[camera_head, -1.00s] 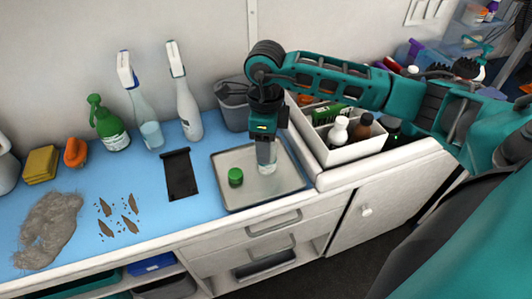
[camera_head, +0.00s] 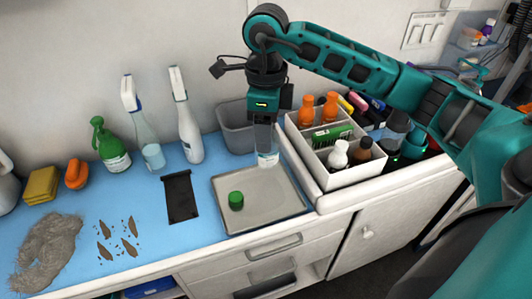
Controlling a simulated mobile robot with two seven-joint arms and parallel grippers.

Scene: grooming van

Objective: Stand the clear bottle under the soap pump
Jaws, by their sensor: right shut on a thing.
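My right gripper (camera_head: 265,140) points down over the back of the metal tray (camera_head: 283,213). It is shut on the clear bottle (camera_head: 268,159), which is upright and appears raised above the tray. The fingers hide the bottle's upper part. A green cap (camera_head: 236,200) sits on the tray, left of the bottle. My left gripper is out of view.
The white divided caddy (camera_head: 352,180) holds several bottles just right of the tray. A grey bin (camera_head: 236,135) stands behind the tray. Spray bottles (camera_head: 190,135) line the wall. A black flat piece (camera_head: 180,198) and grey fur (camera_head: 47,250) lie on the blue counter.

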